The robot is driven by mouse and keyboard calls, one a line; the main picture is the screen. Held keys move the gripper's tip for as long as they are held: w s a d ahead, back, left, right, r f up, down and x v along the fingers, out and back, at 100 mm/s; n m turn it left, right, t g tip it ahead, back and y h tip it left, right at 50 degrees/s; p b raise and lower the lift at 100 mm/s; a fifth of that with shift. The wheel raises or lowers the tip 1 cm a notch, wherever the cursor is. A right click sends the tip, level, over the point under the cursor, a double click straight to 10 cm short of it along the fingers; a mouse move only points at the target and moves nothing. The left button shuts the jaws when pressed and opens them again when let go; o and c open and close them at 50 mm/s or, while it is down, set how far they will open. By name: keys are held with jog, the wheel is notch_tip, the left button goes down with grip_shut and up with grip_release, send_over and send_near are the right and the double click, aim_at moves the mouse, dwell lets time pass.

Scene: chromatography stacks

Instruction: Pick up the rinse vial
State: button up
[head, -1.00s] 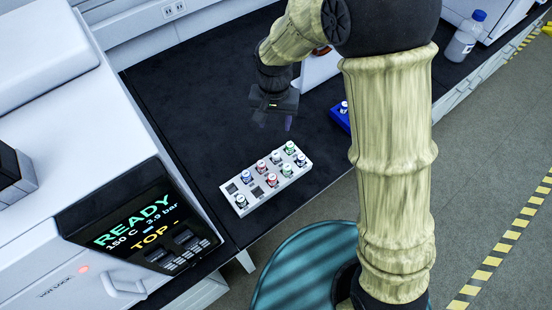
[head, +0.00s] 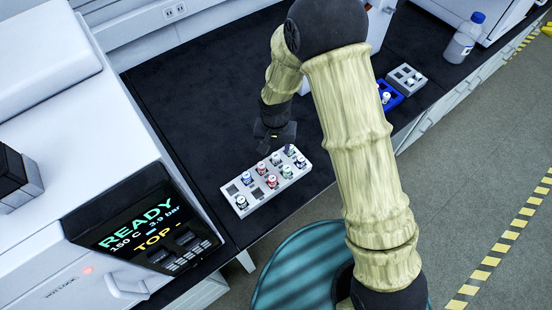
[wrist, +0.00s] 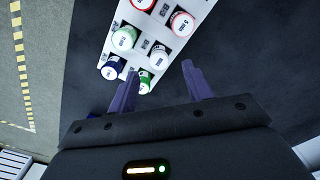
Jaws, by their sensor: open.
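A white vial rack (head: 222,203) stands on the dark bench, holding several white-capped vials with red, green, blue or black colouring. Cap labels are too small to read surely, so I cannot tell which is the rinse vial. My gripper (head: 274,146) is just behind the rack's far right part, pointing down. A green vial (wrist: 145,82) and a white-capped vial (wrist: 159,57) are closest to the fingertips. A dark blue vial (wrist: 111,67) and another green vial (wrist: 124,38) sit farther left.
A blue rack (head: 390,97) and a grey block (head: 406,80) stand to the right, beyond my arm. A clear bottle with a blue cap (head: 465,38) is at the back right. A white instrument with a READY display (head: 135,222) stands left. The bench (head: 195,95) behind the rack is clear.

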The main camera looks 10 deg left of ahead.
aim_at(276, 155)
jog(key=shift+f, duration=0.3)
jog(key=shift+f+p, duration=0.7)
jog(key=shift+f, duration=1.9)
jog(key=shift+c, duration=0.4)
jog(key=c, duration=1)
